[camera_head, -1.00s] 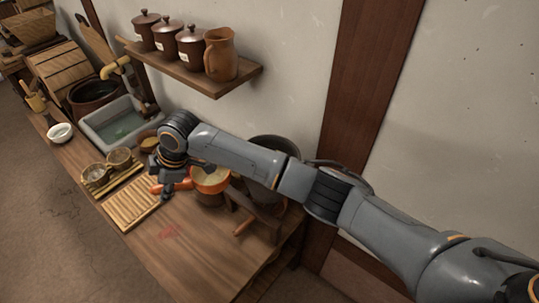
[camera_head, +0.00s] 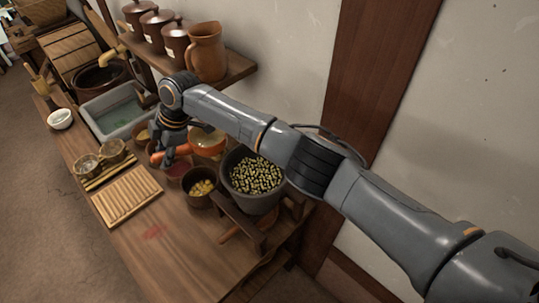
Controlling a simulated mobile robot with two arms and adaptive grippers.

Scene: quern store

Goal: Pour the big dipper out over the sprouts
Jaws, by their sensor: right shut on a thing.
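The big dipper is the orange vessel with a rounded bowl (camera_head: 208,148) and a thick orange handle. My right gripper (camera_head: 170,153) is shut on its handle, and the bowl lies to the right of the fingers. The bowl looks roughly level, with a pale inside partly behind my arm. The sprouts (camera_head: 256,173) appear as green and pale bits in a big dark pot (camera_head: 252,204), right of and nearer than the dipper. My left gripper is not in view.
Small pots with red (camera_head: 178,169) and yellow (camera_head: 202,188) contents stand near the dipper. A slatted wooden board (camera_head: 127,196), two cups (camera_head: 87,165) and a basin (camera_head: 113,111) are on the left. A shelf with a jug (camera_head: 207,52) hangs behind.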

